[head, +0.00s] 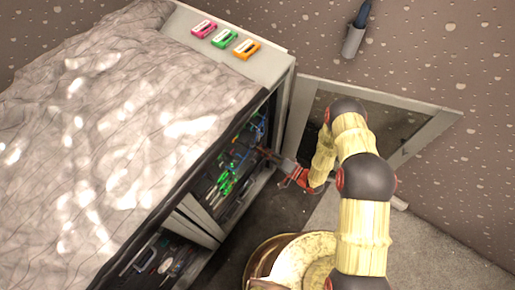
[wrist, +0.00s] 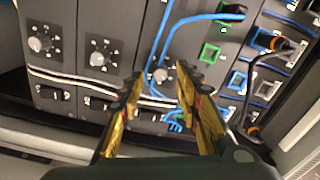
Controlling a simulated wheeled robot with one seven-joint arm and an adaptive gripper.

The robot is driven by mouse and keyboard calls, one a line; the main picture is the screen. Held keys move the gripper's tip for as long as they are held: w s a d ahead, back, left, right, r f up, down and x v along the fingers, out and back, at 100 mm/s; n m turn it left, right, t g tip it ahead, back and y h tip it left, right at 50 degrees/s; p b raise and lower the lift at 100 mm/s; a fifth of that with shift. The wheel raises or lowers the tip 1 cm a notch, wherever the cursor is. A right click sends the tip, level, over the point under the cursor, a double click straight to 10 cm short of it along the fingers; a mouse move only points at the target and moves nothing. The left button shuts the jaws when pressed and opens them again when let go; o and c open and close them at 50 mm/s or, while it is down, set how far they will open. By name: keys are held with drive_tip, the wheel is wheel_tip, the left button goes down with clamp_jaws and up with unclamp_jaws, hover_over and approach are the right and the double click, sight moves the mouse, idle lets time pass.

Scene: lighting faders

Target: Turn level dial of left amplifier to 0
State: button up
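In the wrist view, a row of dark amplifier panels carries round grey dials with white marks. The leftmost dial (wrist: 38,44) is at the far left, a second dial (wrist: 98,58) is right of it, and a third dial (wrist: 160,75) shows between my fingertips. Which panel is the left amplifier is not clear, and the dial readings are too small to tell. My gripper (wrist: 156,80) is open, with its two yellow and black fingers apart. I cannot tell whether they touch the third dial.
Blue cables (wrist: 200,18) cross the panels above and beside my fingers, and a black cable (wrist: 256,75) hangs at the right. A pale cloth (head: 110,130) covers the cabinet's left side. The open door (head: 435,130) stands behind my arm. Three coloured items, including a green one (head: 224,38), lie on top.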

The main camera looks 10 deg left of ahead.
drive_tip(key=shift+x, duration=1)
drive_tip(key=shift+c, duration=1.3)
clamp_jaws()
